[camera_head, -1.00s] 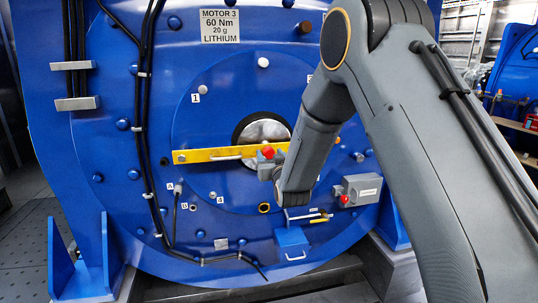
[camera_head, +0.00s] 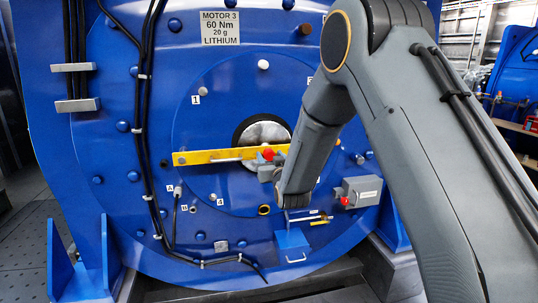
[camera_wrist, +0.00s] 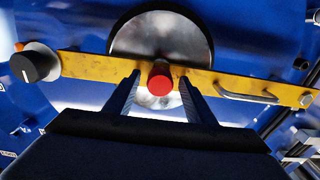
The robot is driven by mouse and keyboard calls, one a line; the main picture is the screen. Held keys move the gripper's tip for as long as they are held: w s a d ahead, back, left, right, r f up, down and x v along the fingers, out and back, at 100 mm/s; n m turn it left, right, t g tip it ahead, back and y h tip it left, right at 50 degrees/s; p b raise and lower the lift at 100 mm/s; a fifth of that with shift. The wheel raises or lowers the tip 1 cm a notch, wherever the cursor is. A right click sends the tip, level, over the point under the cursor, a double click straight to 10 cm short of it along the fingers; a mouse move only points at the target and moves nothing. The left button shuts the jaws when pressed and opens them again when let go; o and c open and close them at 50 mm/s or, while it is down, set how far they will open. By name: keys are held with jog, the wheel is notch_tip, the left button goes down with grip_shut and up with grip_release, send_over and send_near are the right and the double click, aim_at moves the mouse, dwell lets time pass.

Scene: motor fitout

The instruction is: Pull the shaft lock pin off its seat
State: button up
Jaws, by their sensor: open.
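The shaft lock pin shows a round red head (camera_wrist: 160,76) in the wrist view, in front of the yellow bar (camera_wrist: 100,66). It also shows as a red spot (camera_head: 268,154) in the head view, and the bar (camera_head: 205,156) crosses the motor's shaft opening. My gripper (camera_wrist: 160,84) is open, with one finger on each side of the red head; small gaps seem to show between the head and the fingers. In the head view my gripper is largely hidden by my arm. The pin's seat is hidden behind its head.
The silver shaft end (camera_wrist: 160,36) lies behind the bar. A black knob (camera_wrist: 36,66) and a metal handle (camera_wrist: 246,97) sit on either side along the bar. A grey box with a red button (camera_head: 360,191) and a blue box (camera_head: 292,245) are lower on the motor face.

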dwell(0.4)
grip_shut()
jog(key=shift+p+v, duration=0.85)
jog(key=shift+v, duration=2.1)
jog(key=shift+s+r, duration=0.1)
jog(key=shift+s+d, duration=0.25)
jog(key=shift+s, duration=0.4)
